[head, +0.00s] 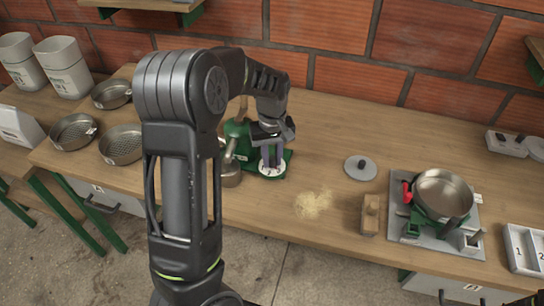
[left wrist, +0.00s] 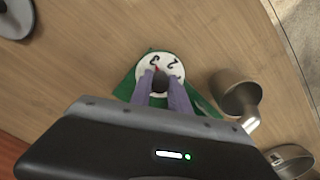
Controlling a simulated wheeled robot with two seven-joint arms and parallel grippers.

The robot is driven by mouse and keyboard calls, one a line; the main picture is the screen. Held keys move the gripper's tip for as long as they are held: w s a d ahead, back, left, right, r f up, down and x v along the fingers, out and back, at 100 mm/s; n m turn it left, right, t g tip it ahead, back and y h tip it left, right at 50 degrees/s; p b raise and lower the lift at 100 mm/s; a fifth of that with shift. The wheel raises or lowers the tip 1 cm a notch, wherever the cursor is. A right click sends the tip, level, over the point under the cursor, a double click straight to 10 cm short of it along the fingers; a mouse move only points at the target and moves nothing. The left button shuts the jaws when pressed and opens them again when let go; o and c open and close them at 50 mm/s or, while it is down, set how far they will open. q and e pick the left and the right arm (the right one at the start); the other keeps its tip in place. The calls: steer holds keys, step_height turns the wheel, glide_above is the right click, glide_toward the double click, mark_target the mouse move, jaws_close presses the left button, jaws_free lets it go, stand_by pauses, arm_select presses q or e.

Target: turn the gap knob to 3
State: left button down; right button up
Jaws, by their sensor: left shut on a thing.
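The green pulper (head: 236,132) stands on the wooden bench, below and beyond my left arm. Its gap knob is a dark knob (left wrist: 160,83) on a white dial with black numerals (left wrist: 149,66). My left gripper (head: 272,163) points down at the dial. In the left wrist view its two purple-grey fingers (left wrist: 161,88) are shut on the knob from both sides. A small red mark shows on the dial side of the knob, close to the numeral 3. The 2 is to its right. The fingers hide the dial's lower part.
A metal cup (left wrist: 238,95) is beside the pulper. Metal sieves (head: 122,144) stand at the left. A grey lid (head: 360,168), a pale powder pile (head: 313,204), a wooden block (head: 370,214) and a pan (head: 443,193) on a stand are to the right.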

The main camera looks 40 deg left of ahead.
mark_target(272, 157)
stand_by(0.4)
arm_select(q)
steer(key=c, duration=1.2)
jaws_free()
steer(key=shift+c, duration=0.2)
steer(key=shift+r, duration=0.15)
step_height(272, 157, up, 8)
steer(key=shift+f+b, duration=0.2)
steer(key=shift+b, duration=0.1)
